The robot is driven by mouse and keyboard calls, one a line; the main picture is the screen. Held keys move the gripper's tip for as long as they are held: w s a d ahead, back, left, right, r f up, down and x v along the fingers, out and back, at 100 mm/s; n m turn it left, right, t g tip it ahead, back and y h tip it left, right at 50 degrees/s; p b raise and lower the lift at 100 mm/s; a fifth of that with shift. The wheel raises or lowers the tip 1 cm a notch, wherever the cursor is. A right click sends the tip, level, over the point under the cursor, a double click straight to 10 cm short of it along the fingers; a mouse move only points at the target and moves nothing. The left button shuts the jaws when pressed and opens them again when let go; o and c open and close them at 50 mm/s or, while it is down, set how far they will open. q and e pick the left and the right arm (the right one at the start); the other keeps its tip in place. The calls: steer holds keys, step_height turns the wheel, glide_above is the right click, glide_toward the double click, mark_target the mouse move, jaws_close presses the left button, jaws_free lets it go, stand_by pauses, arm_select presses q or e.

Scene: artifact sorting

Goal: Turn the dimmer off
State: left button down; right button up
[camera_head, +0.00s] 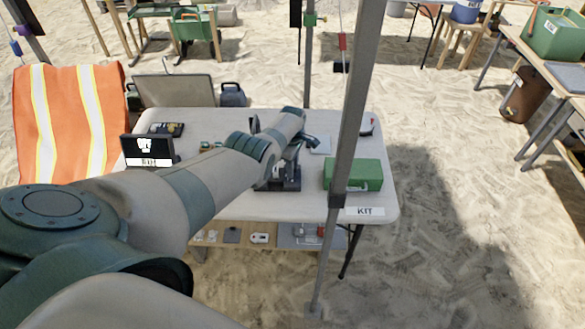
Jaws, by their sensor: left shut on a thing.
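My left arm reaches in from the left over the white table (225,205). My left gripper (280,170) points down near the table's middle, at a small dark device (284,184) on the table top. It is shut on a part of that device; the fingertips and the gripped part are small and mostly hidden by the arm. I cannot make out a dimmer knob or its setting. My right gripper is not in view.
A green case (353,174) lies right of my gripper, behind a "KIT" label (366,211). A grey pole (349,110) rises in front of the table. A black sign (147,149) stands at the left. An orange vest (70,120) hangs further left. A lower shelf holds small items.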

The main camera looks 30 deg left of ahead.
arm_select(q)
steer(key=c, duration=1.5)
jaws_free()
steer(key=shift+d+r, duration=0.1)
steer(key=shift+c, duration=0.2)
steer(key=shift+r, duration=0.1)
steer(key=shift+r, duration=0.55)
step_height(320, 180, up, 16)
steer(key=b, duration=0.2)
